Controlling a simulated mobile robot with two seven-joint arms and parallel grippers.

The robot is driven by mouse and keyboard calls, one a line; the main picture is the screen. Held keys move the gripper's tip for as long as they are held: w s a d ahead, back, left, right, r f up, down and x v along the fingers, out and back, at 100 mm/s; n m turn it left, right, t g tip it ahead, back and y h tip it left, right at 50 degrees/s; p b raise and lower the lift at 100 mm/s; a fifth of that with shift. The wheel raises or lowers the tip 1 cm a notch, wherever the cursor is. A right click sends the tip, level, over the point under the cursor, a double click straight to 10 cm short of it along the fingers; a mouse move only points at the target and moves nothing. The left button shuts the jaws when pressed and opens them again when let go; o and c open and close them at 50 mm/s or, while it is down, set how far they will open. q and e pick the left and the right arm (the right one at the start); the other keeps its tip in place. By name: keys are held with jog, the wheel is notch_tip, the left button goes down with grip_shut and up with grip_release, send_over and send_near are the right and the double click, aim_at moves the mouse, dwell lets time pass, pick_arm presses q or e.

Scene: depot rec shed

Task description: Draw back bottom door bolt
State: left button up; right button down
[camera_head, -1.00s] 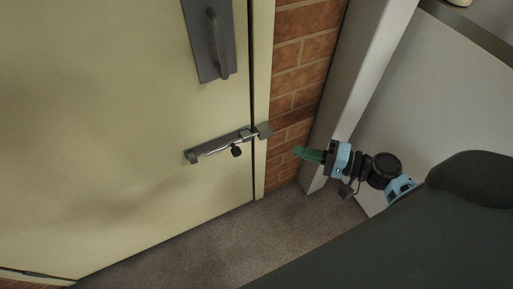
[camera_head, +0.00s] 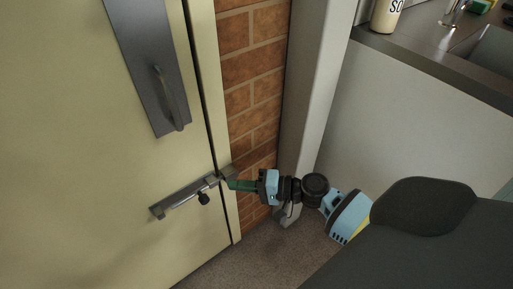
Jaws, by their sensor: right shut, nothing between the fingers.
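The bottom door bolt (camera_head: 183,198) is a grey metal bar with a dark round knob (camera_head: 204,198), mounted low on the cream door (camera_head: 100,180). Its right end reaches the catch (camera_head: 228,173) at the door frame. My right gripper (camera_head: 230,185) comes in from the right with green fingers, shut and empty. Its tips appear close to the catch, to the right of the knob; I cannot tell whether they touch. My left gripper is not in view.
A grey plate with a pull handle (camera_head: 165,97) is above the bolt. A brick wall strip (camera_head: 252,80) and a pale post (camera_head: 312,90) stand right of the door. A counter (camera_head: 425,58) with a bottle (camera_head: 387,14) is at the upper right. Carpet (camera_head: 265,255) lies below.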

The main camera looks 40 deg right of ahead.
aim_at(183, 202)
jog(key=a, duration=0.2)
jog(key=w+a, duration=0.1)
jog(key=shift+a+f, duration=0.4)
jog(key=shift+a, duration=0.55)
jog(key=shift+a, duration=0.1)
jog(key=a, duration=0.4)
jog(key=shift+s+a, duration=0.15)
jog(key=shift+a, duration=0.4)
